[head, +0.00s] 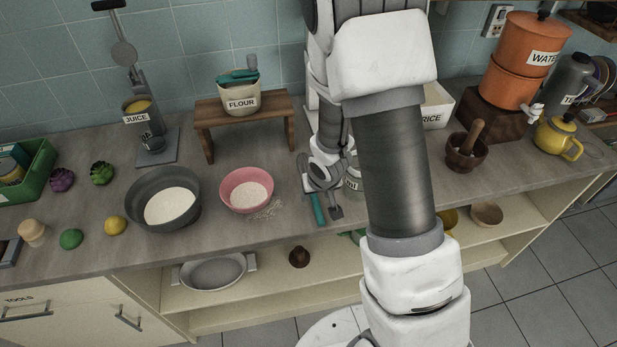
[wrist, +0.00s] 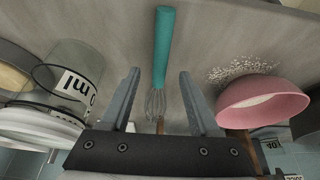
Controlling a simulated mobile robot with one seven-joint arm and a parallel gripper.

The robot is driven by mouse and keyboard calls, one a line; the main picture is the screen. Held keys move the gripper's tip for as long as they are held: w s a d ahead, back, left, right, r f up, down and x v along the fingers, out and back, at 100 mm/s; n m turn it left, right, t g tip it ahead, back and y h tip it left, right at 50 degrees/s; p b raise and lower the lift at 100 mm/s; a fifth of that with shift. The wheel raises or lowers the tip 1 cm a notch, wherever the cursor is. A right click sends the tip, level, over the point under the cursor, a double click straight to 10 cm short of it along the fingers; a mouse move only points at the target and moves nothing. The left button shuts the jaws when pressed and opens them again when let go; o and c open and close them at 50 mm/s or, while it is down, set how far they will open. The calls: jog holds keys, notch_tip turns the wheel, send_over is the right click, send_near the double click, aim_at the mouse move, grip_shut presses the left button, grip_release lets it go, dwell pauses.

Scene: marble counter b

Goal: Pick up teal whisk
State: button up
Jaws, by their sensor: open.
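The teal whisk (wrist: 164,45) lies on the grey counter, its teal handle pointing away from my gripper in the wrist view and its wire end (wrist: 155,103) between my fingers. In the head view its teal handle (head: 318,208) shows near the counter's front edge, with the wire end hidden by my gripper. My gripper (head: 322,190) is open above the whisk. In the wrist view my gripper (wrist: 160,72) has one finger on either side of the whisk, with gaps on both sides. No contact shows.
A pink bowl (head: 246,188) stands close on the left, with spilled white grains (head: 266,211) beside it. A clear measuring jar (wrist: 72,80) marked in ml stands on the other side of the whisk. A wooden stand (head: 243,107) with a flour pot (head: 238,98) is behind.

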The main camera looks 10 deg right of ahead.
jog(key=shift+x, duration=1.4)
jog(key=shift+c, duration=0.3)
grip_shut()
